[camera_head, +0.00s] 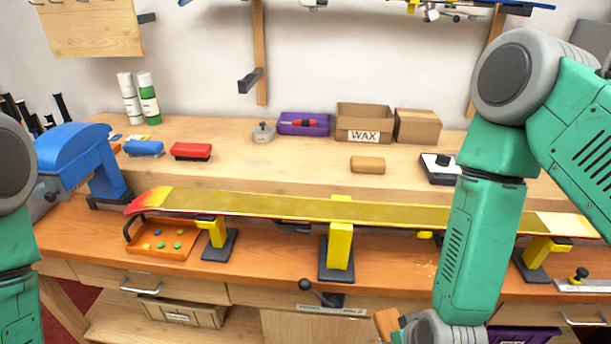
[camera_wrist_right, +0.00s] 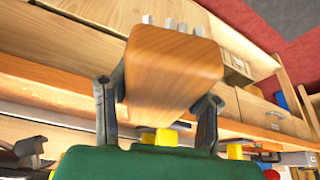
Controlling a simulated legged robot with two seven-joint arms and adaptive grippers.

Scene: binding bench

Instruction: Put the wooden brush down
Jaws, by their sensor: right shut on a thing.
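The wooden brush (camera_wrist_right: 170,70) is a brown wooden block with pale grey bristle tufts at its far end in the right wrist view. My right gripper (camera_wrist_right: 157,104) is shut on it, with one dark finger at each side. In the head view, a small part of the brush (camera_head: 388,323) shows at the bottom edge, in front of the bench; most of it and the gripper are out of frame or hidden. My left gripper is out of view; only the left arm shows at the left edge.
A yellow ski (camera_head: 300,208) lies across yellow supports (camera_head: 340,250) along the bench. Behind it are a red brush (camera_head: 191,151), a blue brush (camera_head: 143,148), a tan block (camera_head: 367,165), a wax box (camera_head: 364,122) and a purple tray (camera_head: 303,124). The raised shelf between red brush and tan block is clear.

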